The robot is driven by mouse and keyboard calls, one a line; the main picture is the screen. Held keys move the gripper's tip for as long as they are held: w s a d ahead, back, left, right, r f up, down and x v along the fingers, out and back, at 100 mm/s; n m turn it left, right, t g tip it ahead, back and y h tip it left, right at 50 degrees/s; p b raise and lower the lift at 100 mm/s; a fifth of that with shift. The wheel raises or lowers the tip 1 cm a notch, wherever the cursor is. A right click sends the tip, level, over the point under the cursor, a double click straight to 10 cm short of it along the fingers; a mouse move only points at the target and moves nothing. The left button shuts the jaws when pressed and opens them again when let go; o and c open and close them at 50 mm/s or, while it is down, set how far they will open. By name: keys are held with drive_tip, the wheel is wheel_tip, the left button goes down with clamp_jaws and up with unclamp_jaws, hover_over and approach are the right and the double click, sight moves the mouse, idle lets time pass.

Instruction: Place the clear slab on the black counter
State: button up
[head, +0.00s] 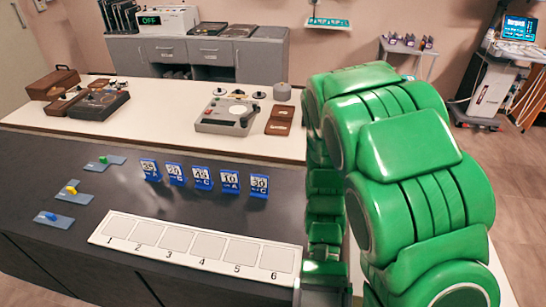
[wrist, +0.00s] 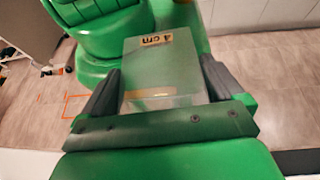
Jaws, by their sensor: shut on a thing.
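The clear slab (wrist: 158,68) shows in the wrist view as a see-through greenish block with a "4 cm" label. My gripper (wrist: 160,88) is shut on it, with one dark finger against each side. The black counter (head: 125,190) fills the front left of the head view. In that view my green arm reaches down at the right end of the counter, and the fingers and slab are hidden there. In the wrist view a wood-look floor lies beyond the slab, and I cannot tell how high it is held.
A white strip with squares numbered 1 to 6 (head: 195,245) lies along the counter's front. Several blue number cards (head: 203,178) stand behind it. Small plates with green (head: 103,160), yellow and blue pieces lie at left. A white table (head: 165,118) with instruments stands behind.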

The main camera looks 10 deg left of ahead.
drive_tip(key=w+a+m+y, duration=0.4)
drive_tip(key=a+y, duration=0.1)
drive_tip(key=a, duration=0.5)
drive_tip(key=m+t+y, duration=1)
drive_tip(key=m+t, duration=0.3)
drive_tip(key=m, duration=0.2)
hover_over(248, 226)
drive_tip(key=shift+f, duration=1)
drive_tip(key=shift+d, duration=0.1)
drive_tip(key=shift+f, duration=0.1)
drive_tip(key=shift+f, duration=3.9)
